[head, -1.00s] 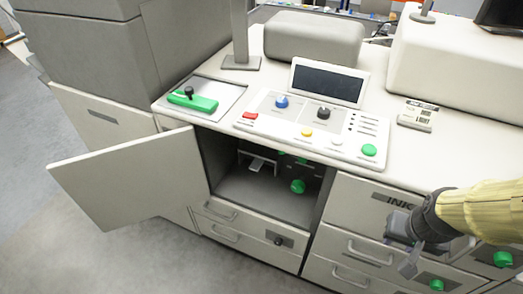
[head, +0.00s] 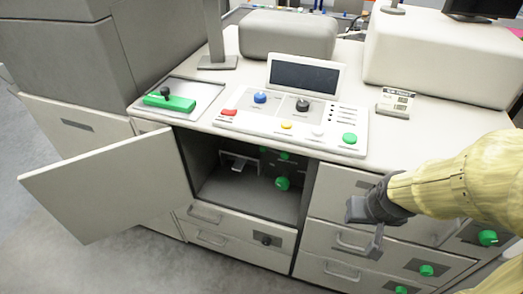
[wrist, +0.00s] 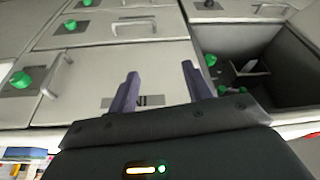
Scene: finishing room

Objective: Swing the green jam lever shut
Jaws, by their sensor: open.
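Several green knobs show inside the open compartment (head: 237,190); the largest, a round green knob (head: 282,183), is at its right side. Which of them is the jam lever, and how it is turned, I cannot tell. The compartment and its green knob (wrist: 211,60) also show at the right in the wrist view. My gripper (head: 364,222) is open and empty, in front of the drawer right of the compartment. In the wrist view its fingers (wrist: 160,78) stand apart, with the drawer front beyond. A green bar handle (head: 170,102) with a black knob lies on the top left deck.
The compartment's door (head: 105,185) stands swung out to the left. A control panel (head: 290,125) with coloured buttons and a screen is above. Drawers (head: 230,240) with handles lie below; more green knobs (head: 488,238) stick out at the right. The floor (head: 80,270) in front is clear.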

